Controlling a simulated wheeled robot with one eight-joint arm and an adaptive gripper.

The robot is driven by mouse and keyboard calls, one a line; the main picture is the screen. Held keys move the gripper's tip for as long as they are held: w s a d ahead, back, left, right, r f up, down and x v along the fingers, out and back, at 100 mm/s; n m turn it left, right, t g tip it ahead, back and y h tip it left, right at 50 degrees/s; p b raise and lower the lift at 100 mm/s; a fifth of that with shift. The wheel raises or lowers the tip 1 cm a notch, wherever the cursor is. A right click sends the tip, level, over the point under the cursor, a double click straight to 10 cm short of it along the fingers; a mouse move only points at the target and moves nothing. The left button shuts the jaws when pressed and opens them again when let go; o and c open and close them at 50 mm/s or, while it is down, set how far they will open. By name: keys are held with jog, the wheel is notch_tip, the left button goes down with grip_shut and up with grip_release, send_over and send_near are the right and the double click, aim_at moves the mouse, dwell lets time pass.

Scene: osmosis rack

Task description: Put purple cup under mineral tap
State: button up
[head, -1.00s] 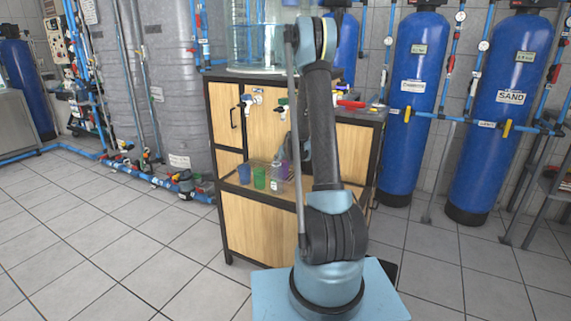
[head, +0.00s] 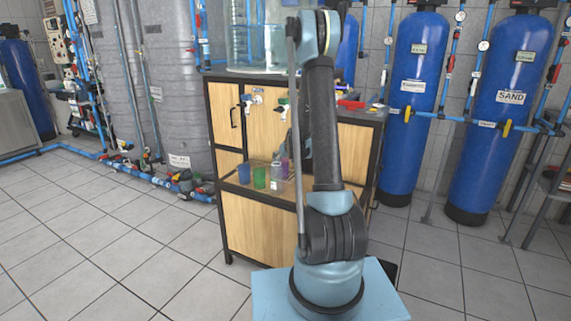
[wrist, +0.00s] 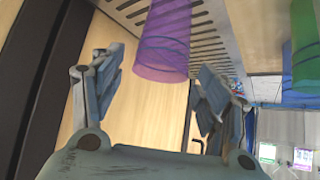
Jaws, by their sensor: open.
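The purple cup (wrist: 160,42) is at the top middle of the wrist view, on a slotted metal tray (wrist: 208,45). My gripper (wrist: 160,62) is open, its two fingers spread on either side below the cup in the picture, with the cup not clamped. In the head view the purple cup (head: 284,164) is partly hidden, and my gripper is mostly behind my arm. A tap with a blue handle (head: 250,99) and one with a green handle (head: 283,107) stick out of the cabinet front. I cannot read which is the mineral tap.
The green cup (wrist: 303,45) is at the right in the wrist view. Open tiled floor lies to the left of the cabinet.

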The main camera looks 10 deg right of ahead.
jog(key=v, duration=0.9)
jog(key=shift+s+r, duration=0.2)
jog(key=shift+s, duration=0.1)
